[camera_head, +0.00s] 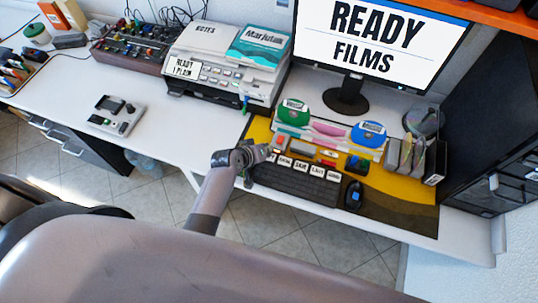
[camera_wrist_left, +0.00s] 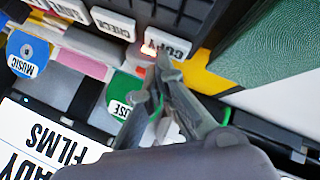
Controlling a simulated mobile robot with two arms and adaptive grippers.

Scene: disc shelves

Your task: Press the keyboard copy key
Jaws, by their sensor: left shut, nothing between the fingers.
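The copy key (camera_wrist_left: 168,44) is a white-labelled key on the dark keyboard (camera_wrist_left: 207,14), seen upside down in the left wrist view. My left gripper (camera_wrist_left: 166,66) is shut and empty, with its fingertips at the edge of the copy key's label. A small red glow shows beside the tips. I cannot tell whether the key is pressed down. In the head view my left gripper (camera_head: 266,152) reaches the left end of the keyboard (camera_head: 290,191). My right gripper is out of view.
A mouse (camera_head: 354,195) lies right of the keyboard. Discs and holders stand behind it, before a monitor (camera_head: 380,35) reading "READY FILMS". A printer (camera_head: 222,62) stands left. Free desk lies around a small device (camera_head: 116,115).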

